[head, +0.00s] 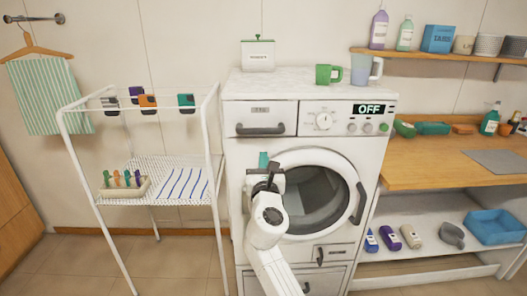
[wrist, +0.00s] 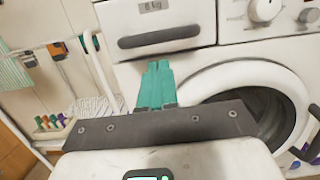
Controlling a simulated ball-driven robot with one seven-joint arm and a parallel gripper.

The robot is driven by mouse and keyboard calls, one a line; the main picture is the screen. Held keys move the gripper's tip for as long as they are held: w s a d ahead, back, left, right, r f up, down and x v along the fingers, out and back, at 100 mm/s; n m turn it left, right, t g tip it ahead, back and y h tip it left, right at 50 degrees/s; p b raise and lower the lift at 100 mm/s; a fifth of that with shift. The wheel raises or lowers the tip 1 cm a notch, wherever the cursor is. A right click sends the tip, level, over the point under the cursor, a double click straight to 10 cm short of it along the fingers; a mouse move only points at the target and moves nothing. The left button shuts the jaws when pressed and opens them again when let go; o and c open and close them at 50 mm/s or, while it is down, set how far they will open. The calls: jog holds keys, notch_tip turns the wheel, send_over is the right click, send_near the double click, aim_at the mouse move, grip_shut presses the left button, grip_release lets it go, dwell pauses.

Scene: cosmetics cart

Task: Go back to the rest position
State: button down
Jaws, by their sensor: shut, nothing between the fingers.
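My gripper (head: 263,160) is raised in front of the washing machine (head: 240,150), at the upper left of its round door (head: 280,165) in the head view. In the wrist view, the teal fingers of my gripper (wrist: 156,75) are together and hold nothing. They point up toward the panel below the drawer handle (wrist: 158,37). The round door (wrist: 225,77) lies to their right in that view. I cannot tell whether the fingertips touch the machine. My arm hides part of the machine's lower left front.
A white drying rack (head: 218,165) stands left of the machine, with coloured clips and a tray (head: 122,192). A green mug (head: 323,74) and a pale jug (head: 361,70) stand on top of the machine. A wooden counter (head: 430,170) is at right.

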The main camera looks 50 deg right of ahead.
jog(key=shift+v, duration=2.2)
jog(key=s+a+f+m+g+y, duration=0.3)
jog(key=s+f+m, duration=0.3)
jog(key=f+m, duration=0.25)
jog(key=s+a+f+m+g+y, duration=0.25)
jog(key=s+f+m, duration=0.35)
jog(key=f+m, duration=0.3)
jog(key=s+a+f+m+g+y, duration=0.3)
jog(key=s+a+f+m+y, duration=0.1)
jog(key=s+a+f+y, duration=0.1)
jog(key=s+a+f+m+g+y, duration=0.3)
jog(key=s+a+f, duration=0.4)
jog(key=s+a, duration=0.3)
jog(key=a+m+y, duration=0.1)
jog(key=a+y, duration=0.1)
jog(key=shift+a, duration=0.3)
jog(key=shift+s+m, duration=0.15)
jog(key=shift+m, duration=0.1)
